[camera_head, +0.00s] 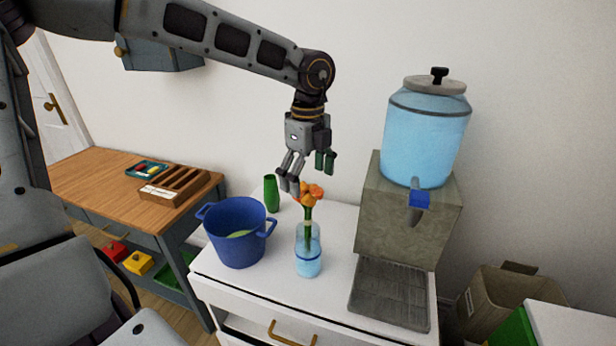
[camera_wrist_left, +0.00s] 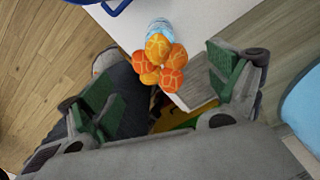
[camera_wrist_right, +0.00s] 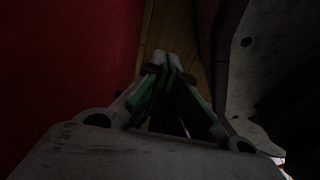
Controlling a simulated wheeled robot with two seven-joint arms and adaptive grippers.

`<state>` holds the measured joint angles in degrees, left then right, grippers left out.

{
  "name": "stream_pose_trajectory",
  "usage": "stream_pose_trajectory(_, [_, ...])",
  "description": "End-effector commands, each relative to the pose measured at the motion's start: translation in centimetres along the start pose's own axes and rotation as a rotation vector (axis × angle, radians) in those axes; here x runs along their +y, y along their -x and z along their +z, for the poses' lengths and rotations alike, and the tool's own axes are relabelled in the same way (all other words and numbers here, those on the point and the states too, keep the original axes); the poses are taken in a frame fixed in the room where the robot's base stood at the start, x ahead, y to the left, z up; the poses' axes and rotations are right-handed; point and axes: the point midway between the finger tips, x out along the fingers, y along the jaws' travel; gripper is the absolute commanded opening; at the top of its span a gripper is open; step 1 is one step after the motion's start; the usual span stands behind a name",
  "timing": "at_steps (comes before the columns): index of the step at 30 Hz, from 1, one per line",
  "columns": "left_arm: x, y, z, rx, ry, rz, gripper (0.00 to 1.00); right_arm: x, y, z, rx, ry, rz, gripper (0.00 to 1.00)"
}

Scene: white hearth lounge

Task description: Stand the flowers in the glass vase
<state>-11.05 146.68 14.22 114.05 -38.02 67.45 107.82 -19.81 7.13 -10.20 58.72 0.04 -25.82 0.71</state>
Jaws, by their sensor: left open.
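The flowers (camera_head: 311,192), orange heads on green stems, stand upright with their stems inside the glass vase (camera_head: 308,262). The vase is clear with a blue band and stands on the white cabinet top. My left gripper (camera_head: 307,172) is open just above the flower heads, with its fingers pointing down and nothing held. In the left wrist view the orange heads (camera_wrist_left: 160,62) lie between and a little beyond the spread fingers, apart from them, with the vase (camera_wrist_left: 160,27) behind. In the dark right wrist view my right gripper (camera_wrist_right: 167,62) has its fingertips together, with nothing visible between them.
A blue pot (camera_head: 237,240) stands left of the vase, with a green vase (camera_head: 271,193) behind it. A water dispenser (camera_head: 412,215) with a drip tray (camera_head: 390,293) stands to the right. A wooden table (camera_head: 100,190) holds a wooden tray at left.

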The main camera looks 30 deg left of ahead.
Motion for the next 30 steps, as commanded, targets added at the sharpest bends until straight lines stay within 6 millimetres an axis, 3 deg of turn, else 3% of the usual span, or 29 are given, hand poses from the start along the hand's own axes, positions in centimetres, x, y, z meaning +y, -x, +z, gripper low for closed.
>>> stream_pose_trajectory(8, [0.0,0.1,0.0,0.000,0.000,0.000,0.91,-0.1,0.0,0.0,0.000,-0.002,-0.001,0.00])
stream_pose_trajectory(14, [-0.1,1.3,0.0,-0.001,0.000,-0.002,0.91,0.0,0.0,-0.1,0.001,-0.001,0.000,0.00])
stream_pose_trajectory(30, [-0.1,8.8,0.0,0.000,0.000,-0.003,0.91,0.1,0.0,-0.1,0.002,0.001,0.001,0.00])
